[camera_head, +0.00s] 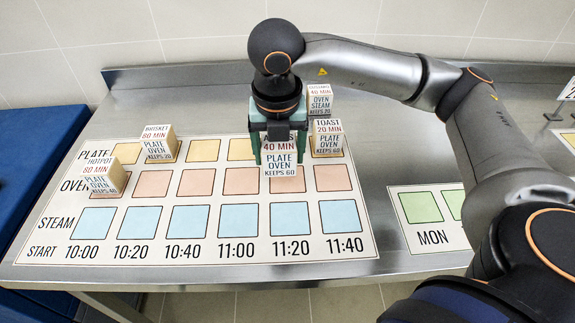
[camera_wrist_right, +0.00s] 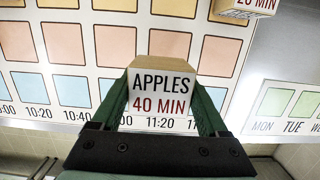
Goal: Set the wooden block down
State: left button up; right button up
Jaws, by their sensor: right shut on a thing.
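The wooden block (camera_head: 281,172) marked "APPLES 40 MIN" and "PLATE OVEN KEEPS 60" is between the green fingers of my right gripper (camera_head: 279,150). My right gripper is shut on it from above. In the head view the block covers the 11:20 square of the OVEN row; I cannot tell whether it touches the chart. In the wrist view its label face (camera_wrist_right: 162,92) and pale wooden top show between the two fingers. The white chart (camera_head: 60,205) has PLATE, OVEN and STEAM rows and times from 10:00 to 11:40. My left gripper is not in view.
A hotpot block (camera_head: 105,182) and a brisket block (camera_head: 158,150) stand on the chart's left. A toast block (camera_head: 327,140) stands close on the right, with another block (camera_head: 320,98) behind it. The blue STEAM squares are bare. A MON card (camera_head: 432,238) lies to the right.

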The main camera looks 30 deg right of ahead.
aim_at(287, 180)
jog(key=shift+w+d+f, duration=0.25)
jog(key=shift+d+f, duration=0.25)
jog(key=shift+f, duration=0.1)
jog(key=shift+w+d+f, duration=0.2)
jog(key=shift+d+f, duration=0.25)
jog(key=shift+f, duration=0.15)
jog(key=f, duration=0.3)
jog(key=shift+w+d+f, duration=0.1)
jog(key=shift+d, duration=0.25)
jog(key=shift+f, duration=0.35)
jog(key=shift+f, duration=0.15)
jog(key=o, duration=1.4)
jog(key=r, duration=0.4)
jog(key=s+r, duration=0.1)
jog(key=r, duration=0.3)
jog(key=a+r, duration=0.1)
jog(key=r, duration=0.3)
jog(key=shift+s+r+p, duration=0.1)
jog(key=shift+s+p, duration=0.15)
jog(key=shift+p, duration=0.05)
